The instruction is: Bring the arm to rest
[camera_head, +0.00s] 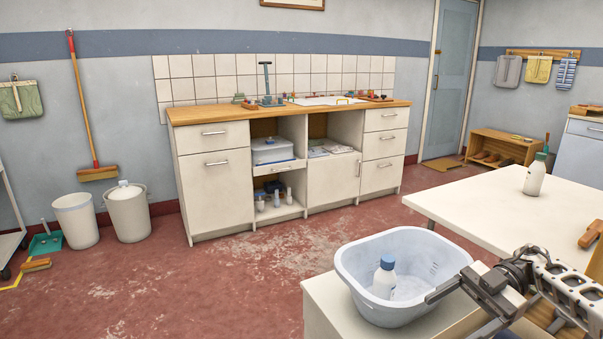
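My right arm (565,290) comes in from the lower right. Its gripper (448,318) points left, with two dark fingers spread apart and nothing seen between them. The upper finger overlaps the right rim of a pale basin (360,240) in the picture; I cannot tell whether they touch. The basin stands on a light-topped surface (325,315). Inside it is a white bottle with a blue cap (384,278). My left arm and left gripper are not in view.
A white table (470,205) is at the right, with a green-capped white bottle (535,178) and a wooden-coloured item (591,234) on it. A counter with cabinets (215,185) lines the back wall. Two bins (76,220) stand at the left. The red floor (230,285) between is clear.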

